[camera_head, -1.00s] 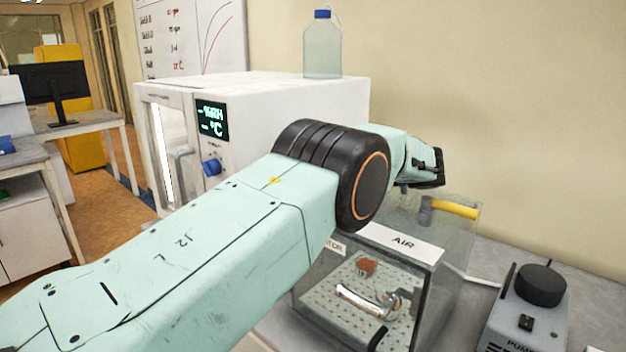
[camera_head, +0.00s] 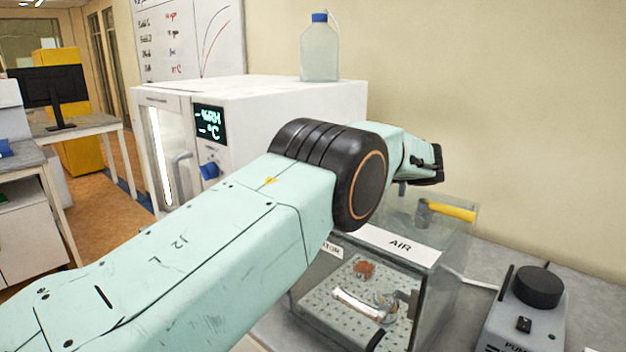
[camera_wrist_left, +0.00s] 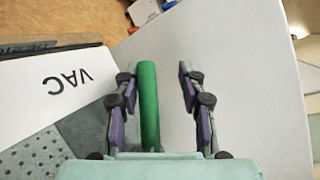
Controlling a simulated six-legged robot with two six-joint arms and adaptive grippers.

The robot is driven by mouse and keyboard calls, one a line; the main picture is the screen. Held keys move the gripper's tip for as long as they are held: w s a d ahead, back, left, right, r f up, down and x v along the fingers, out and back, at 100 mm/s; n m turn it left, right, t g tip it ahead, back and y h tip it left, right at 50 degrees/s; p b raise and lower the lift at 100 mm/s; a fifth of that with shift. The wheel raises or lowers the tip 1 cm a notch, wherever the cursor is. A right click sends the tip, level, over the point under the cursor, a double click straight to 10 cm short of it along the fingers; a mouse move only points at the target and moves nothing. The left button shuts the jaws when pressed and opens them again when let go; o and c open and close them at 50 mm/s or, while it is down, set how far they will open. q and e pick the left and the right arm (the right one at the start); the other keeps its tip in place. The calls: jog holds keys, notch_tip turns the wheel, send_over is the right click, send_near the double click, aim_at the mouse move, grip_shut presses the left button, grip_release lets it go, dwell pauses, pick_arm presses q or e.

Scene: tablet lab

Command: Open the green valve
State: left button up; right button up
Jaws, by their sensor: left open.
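In the left wrist view, the green valve handle (camera_wrist_left: 149,106) is a long bar standing between the two fingers of my left gripper (camera_wrist_left: 157,76). The fingers are apart, and the bar is nearer the left finger in the picture. I cannot tell whether it touches that finger. A white VAC label (camera_wrist_left: 58,84) lies left of the gripper. In the head view the green valve is hidden, and my left arm reaches across over the clear chamber (camera_head: 437,290). My right gripper is not in view.
A yellow-handled valve (camera_head: 452,211) sits on the chamber by the AIR label (camera_head: 402,246). A pump box (camera_head: 524,310) stands to the right. A white oven-like cabinet (camera_head: 280,95) with a bottle (camera_head: 320,55) on top stands behind my arm.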

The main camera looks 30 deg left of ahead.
pick_arm(q)
jog(key=r, duration=0.9)
jog(key=shift+s+d+r, duration=0.2)
jog(key=shift+s+d, duration=0.15)
jog(key=shift+s, duration=0.05)
jog(key=shift+r, duration=0.2)
jog(key=shift+w+a+f, duration=0.15)
jog(key=shift+w+a, duration=0.15)
jog(key=shift+w, duration=0.1)
